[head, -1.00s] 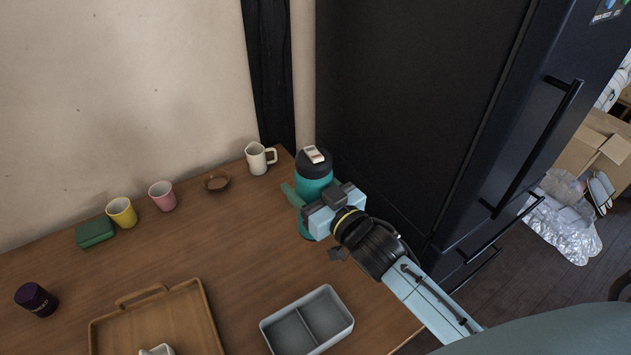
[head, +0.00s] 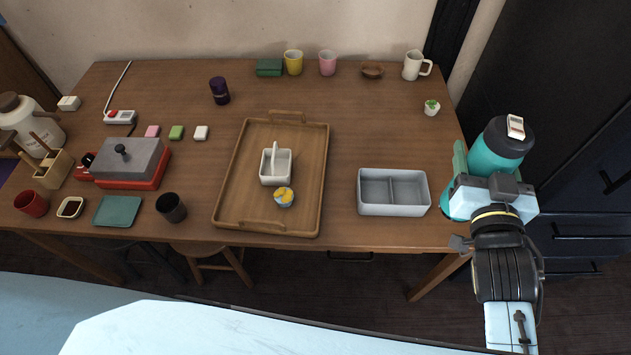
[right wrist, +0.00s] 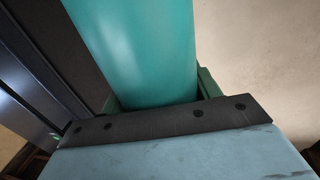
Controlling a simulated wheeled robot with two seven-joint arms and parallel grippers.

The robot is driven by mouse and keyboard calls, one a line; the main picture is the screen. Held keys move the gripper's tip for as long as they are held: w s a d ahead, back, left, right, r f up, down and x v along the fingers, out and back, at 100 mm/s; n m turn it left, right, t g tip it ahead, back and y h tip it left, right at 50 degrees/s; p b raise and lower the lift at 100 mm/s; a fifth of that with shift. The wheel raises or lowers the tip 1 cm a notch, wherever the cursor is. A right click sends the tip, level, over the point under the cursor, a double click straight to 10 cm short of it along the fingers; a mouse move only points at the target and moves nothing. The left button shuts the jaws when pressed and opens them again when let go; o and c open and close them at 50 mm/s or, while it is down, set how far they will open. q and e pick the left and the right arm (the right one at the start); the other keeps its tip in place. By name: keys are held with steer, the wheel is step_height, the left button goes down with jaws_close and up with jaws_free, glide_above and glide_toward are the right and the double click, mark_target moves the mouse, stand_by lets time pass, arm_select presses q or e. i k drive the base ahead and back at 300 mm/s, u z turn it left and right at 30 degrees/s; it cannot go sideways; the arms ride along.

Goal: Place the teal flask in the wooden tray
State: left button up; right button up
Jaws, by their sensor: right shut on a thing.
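The teal flask (head: 490,158) with a black lid is at the right of the head view, upright or slightly tilted. My right gripper (head: 483,180) is shut on it, at or just past the table's right edge. The flask's teal body also fills the middle of the right wrist view (right wrist: 145,45), between the fingers. The wooden tray (head: 240,185) lies in the middle of the table, left of the flask. In it are a white handled caddy (head: 276,168) and a small blue and yellow cup (head: 284,197). My left gripper is not in view.
A grey divided box (head: 393,208) stands between tray and flask. A small potted plant (head: 431,107), white pitcher (head: 413,66), brown bowl (head: 372,70) and cups line the back. A red grill (head: 130,180) is at left. The tray's right half has bare room. A dark fridge (head: 575,130) stands at right.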

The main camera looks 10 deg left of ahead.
mark_target(291, 147)
steer(key=z, duration=0.1)
steer(key=k, duration=0.4)
steer(key=u, duration=1)
steer(key=i, duration=1)
steer(key=z, duration=0.1)
